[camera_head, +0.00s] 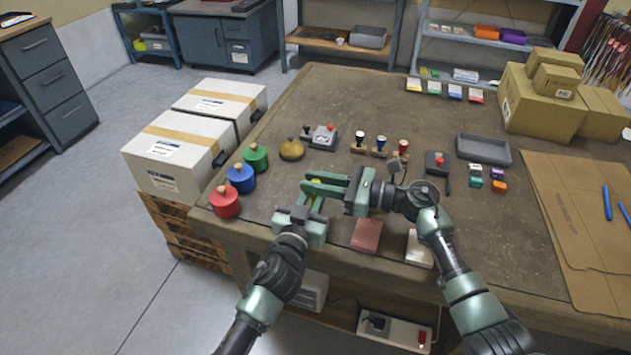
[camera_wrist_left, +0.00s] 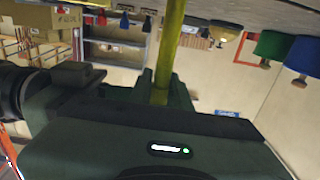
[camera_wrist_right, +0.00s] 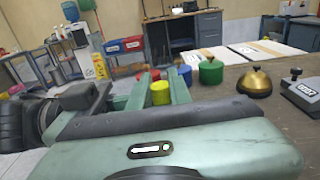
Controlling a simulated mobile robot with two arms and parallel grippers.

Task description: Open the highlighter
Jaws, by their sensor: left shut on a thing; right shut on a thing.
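The yellow highlighter (camera_head: 318,204) stands roughly upright above the table's near left part, partly hidden by both grippers. My left gripper (camera_head: 302,212) is shut on its lower part. The left wrist view shows the yellow body (camera_wrist_left: 169,48) rising from between the left fingers (camera_wrist_left: 162,88). My right gripper (camera_head: 322,187) reaches across from the right and is shut on its upper part. The right wrist view shows a yellow cylindrical end (camera_wrist_right: 160,93) between the right fingers (camera_wrist_right: 150,92). I cannot tell whether cap and body are apart.
Red (camera_head: 224,203), blue (camera_head: 241,178) and green (camera_head: 256,157) containers stand on the left table edge. A brass bell (camera_head: 291,149) and stamps (camera_head: 381,142) lie behind the grippers. A red pad (camera_head: 367,235) lies right of them. A grey tray (camera_head: 483,149) stands farther right.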

